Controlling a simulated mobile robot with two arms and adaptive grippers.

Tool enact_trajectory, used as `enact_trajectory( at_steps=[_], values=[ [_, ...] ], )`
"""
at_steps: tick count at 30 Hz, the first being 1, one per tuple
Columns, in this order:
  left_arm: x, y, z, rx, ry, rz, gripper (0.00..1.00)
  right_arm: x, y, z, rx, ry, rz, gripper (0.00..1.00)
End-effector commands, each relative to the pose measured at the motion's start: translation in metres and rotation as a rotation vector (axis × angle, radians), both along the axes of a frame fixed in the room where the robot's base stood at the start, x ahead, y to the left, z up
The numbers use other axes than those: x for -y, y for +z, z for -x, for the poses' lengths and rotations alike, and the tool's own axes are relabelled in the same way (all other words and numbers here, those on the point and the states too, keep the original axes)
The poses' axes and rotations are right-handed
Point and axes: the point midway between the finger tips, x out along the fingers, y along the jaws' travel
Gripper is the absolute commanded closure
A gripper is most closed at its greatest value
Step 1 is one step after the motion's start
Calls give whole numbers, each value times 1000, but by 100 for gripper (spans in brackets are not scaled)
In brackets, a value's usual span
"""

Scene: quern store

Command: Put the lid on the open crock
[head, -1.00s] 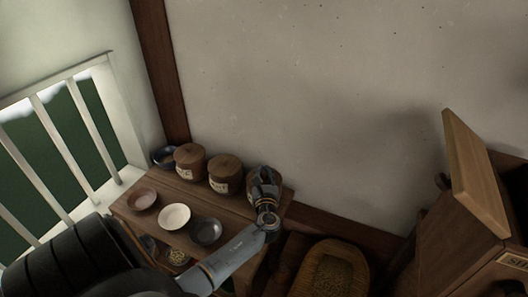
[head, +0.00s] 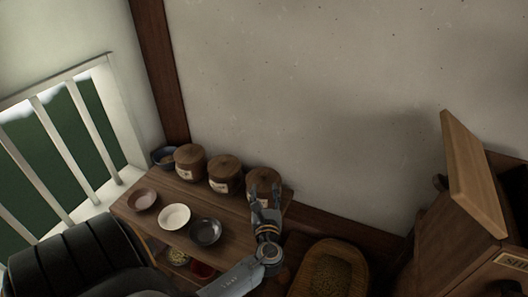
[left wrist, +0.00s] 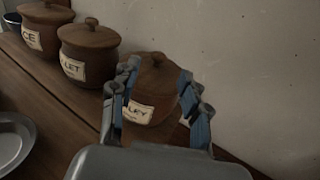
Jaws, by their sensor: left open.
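Three brown clay crocks stand in a row along the wall on the wooden shelf. The left crock (head: 190,163) and the middle crock (head: 225,175) each have a knobbed lid on. The right crock (head: 263,177) has a knobbed lid (left wrist: 155,72) resting on top; it looks level in the left wrist view. My left gripper (head: 264,196) is open and empty in front of the right crock. In the left wrist view its fingers (left wrist: 157,105) stand to either side of that crock in the picture and hide part of it. Contact cannot be told. My right gripper is not visible.
A brown bowl (head: 142,199), a white bowl (head: 174,216) and a dark bowl (head: 206,232) line the shelf's front. A dark blue bowl (head: 162,156) stands at its far left end. A grain-filled tray (head: 331,272) and a wooden bin with a raised lid (head: 474,175) are at right.

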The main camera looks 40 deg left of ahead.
Motion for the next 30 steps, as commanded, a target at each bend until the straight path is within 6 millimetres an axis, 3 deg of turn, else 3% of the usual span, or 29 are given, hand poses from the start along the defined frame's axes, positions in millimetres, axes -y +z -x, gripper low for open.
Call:
enact_trajectory(
  at_steps=[7, 30],
  values=[
    [17, 1, 17, 1, 0, 1, 54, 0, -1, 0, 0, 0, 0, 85],
    [18, 1, 18, -1, 0, 1, 54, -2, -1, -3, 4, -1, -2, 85]
  ],
)
